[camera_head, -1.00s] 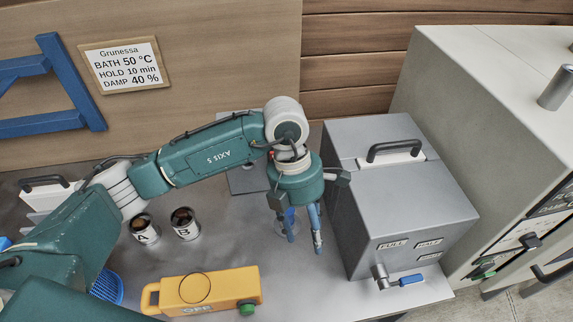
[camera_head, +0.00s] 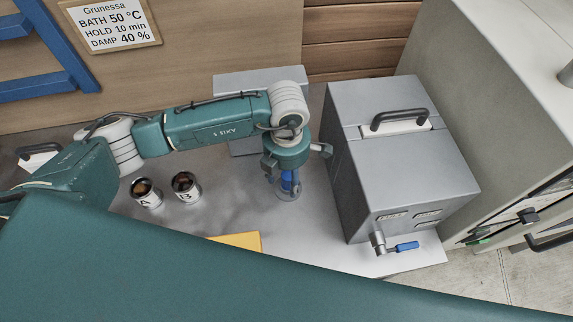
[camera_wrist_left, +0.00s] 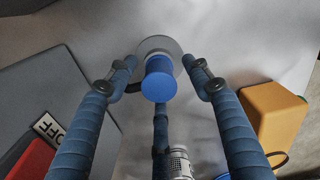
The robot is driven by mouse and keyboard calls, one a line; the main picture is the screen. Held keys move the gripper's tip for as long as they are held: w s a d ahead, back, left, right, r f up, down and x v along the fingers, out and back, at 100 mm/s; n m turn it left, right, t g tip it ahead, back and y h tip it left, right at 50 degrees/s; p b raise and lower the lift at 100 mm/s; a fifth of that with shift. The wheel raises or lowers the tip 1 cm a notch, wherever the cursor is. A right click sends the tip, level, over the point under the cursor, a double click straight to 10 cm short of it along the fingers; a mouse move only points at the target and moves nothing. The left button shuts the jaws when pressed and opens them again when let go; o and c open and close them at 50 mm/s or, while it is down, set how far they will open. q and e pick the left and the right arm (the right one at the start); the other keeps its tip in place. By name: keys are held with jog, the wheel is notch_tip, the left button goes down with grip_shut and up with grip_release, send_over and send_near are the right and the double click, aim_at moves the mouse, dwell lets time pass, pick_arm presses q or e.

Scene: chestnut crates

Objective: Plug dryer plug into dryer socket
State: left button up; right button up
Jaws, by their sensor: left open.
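My left gripper (camera_head: 284,178) points down over the table beside the grey box. It is open, with its fingers spread around a blue cylinder (camera_head: 288,186) on a round grey base (camera_head: 290,197). In the left wrist view the gripper (camera_wrist_left: 160,62) has its fingertips on either side of the blue cylinder (camera_wrist_left: 158,82), with gaps visible. I cannot tell whether this cylinder is the dryer plug. No dryer socket can be made out for certain. My right gripper is not in view; a large green arm link of mine covers the foreground.
The grey box (camera_head: 385,165) with a black handle and blue-tipped tap (camera_head: 405,246) stands close right. Two cans, A (camera_head: 146,193) and B (camera_head: 186,187), stand left. A yellow box (camera_head: 238,241) is mostly hidden in front. A beige cabinet (camera_head: 480,110) stands far right.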

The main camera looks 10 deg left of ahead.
pick_arm(q)
jog(key=shift+f, duration=0.55)
jog(key=shift+d, duration=0.1)
jog(key=c, duration=1.2)
jog(key=o, duration=1.2)
jog(key=shift+s, duration=0.1)
